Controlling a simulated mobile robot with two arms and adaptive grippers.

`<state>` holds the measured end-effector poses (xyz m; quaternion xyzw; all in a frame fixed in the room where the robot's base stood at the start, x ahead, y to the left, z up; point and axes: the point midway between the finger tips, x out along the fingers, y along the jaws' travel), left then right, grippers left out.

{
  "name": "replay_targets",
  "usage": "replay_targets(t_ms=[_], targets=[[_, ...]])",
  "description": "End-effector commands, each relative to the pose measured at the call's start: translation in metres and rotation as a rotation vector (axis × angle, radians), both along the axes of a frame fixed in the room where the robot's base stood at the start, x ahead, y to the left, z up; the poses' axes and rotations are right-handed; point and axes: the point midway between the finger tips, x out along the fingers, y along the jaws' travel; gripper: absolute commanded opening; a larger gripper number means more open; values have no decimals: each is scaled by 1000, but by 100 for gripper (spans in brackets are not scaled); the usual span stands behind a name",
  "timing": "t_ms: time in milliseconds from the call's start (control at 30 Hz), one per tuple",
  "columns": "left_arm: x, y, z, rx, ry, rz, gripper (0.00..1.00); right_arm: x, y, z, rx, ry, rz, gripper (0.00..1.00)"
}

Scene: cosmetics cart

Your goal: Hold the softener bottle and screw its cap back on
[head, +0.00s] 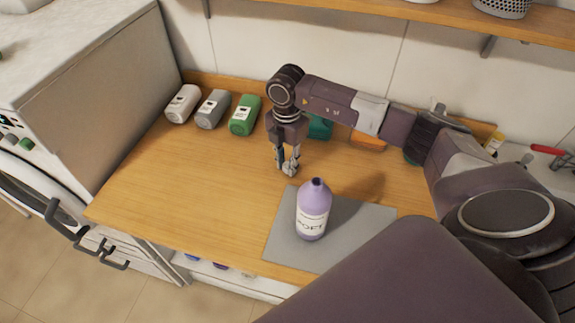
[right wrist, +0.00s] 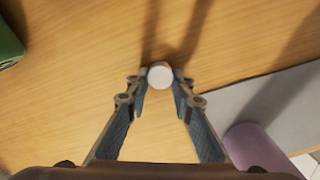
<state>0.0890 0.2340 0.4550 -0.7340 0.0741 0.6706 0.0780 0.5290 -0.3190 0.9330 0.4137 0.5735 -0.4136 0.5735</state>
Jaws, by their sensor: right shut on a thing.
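The softener bottle (head: 313,212) is lilac with a white label and stands upright, its neck uncapped, on a grey mat (head: 360,215). Part of its lilac body shows at the lower right of the right wrist view (right wrist: 256,148). My right gripper (head: 288,168) points down behind and slightly left of the bottle, apart from it. It is shut on the white round cap (right wrist: 160,75), which sits between its fingertips (right wrist: 160,82). My left gripper is not in view.
A teal container (head: 320,127) is partly behind my right arm. A washing machine (head: 85,85) borders the left. The counter's left front is clear.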

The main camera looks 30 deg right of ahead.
Motion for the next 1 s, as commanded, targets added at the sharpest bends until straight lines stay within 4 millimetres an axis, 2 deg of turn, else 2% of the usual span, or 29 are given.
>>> replay_targets(t_ms=[167,367,467,700,800,1000], targets=[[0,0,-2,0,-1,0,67,1,0,4,0,-1,0,10],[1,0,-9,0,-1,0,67,1,0,25,-1,-4,1,10],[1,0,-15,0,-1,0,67,2,0,47,0,-6,0,10],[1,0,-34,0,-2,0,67,2,0,122,1,-8,1,10],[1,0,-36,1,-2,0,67,1,-1,153,-1,-8,0,10],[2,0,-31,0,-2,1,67,1,-1,185,-1,-3,0,10]])
